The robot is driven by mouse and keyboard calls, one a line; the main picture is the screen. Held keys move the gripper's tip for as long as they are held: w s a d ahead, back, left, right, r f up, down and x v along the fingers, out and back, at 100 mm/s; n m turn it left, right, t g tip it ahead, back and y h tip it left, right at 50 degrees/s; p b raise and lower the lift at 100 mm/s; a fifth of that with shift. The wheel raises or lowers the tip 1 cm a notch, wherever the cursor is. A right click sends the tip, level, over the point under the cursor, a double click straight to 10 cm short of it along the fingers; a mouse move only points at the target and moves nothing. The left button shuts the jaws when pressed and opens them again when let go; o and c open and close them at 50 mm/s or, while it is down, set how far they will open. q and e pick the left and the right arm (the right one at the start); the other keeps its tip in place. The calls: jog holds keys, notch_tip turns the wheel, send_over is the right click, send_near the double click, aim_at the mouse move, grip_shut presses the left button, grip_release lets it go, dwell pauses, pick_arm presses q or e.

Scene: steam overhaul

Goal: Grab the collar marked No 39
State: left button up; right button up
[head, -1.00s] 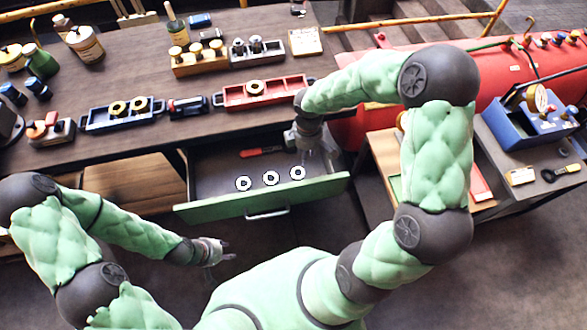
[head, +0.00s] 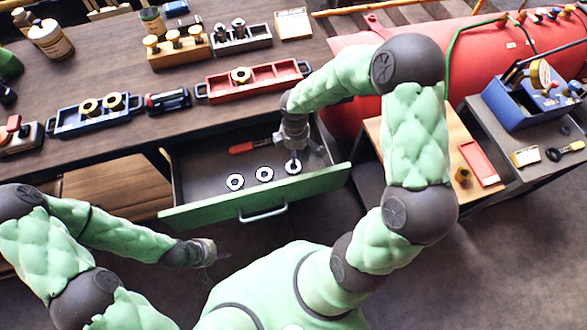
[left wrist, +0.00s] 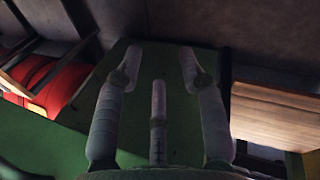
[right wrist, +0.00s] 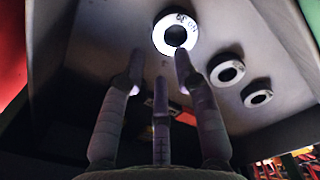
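Three pale ring collars lie in a row in the open drawer (head: 200,205): left (head: 235,181), middle (head: 264,174) and right (head: 293,169). In the right wrist view the nearest collar (right wrist: 161,37) bears a tilted "No" marking with digits that look like 39, not fully clear. The other two collars, (right wrist: 217,73) and (right wrist: 250,99), have unreadable marks. My right gripper (head: 294,158) points down over the right collar; in its wrist view the fingers (right wrist: 160,62) are apart and empty. My left gripper (head: 212,252) is open and empty, low in front of the drawer.
A red-handled tool (head: 242,147) lies behind the collars in the drawer. The bench above holds a red tray (head: 222,91) with a brass ring and a blue tray (head: 70,124) with brass rings. A red tank (head: 490,60) stands right.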

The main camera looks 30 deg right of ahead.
jog(key=shift+w+d+f+b, duration=0.1)
jog(key=shift+f+b, duration=0.65)
jog(key=shift+f, duration=0.65)
jog(key=shift+w+f+b, duration=0.1)
jog(key=shift+f+b, duration=0.6)
jog(key=shift+f, duration=0.65)
jog(key=shift+r, duration=0.1)
grip_shut()
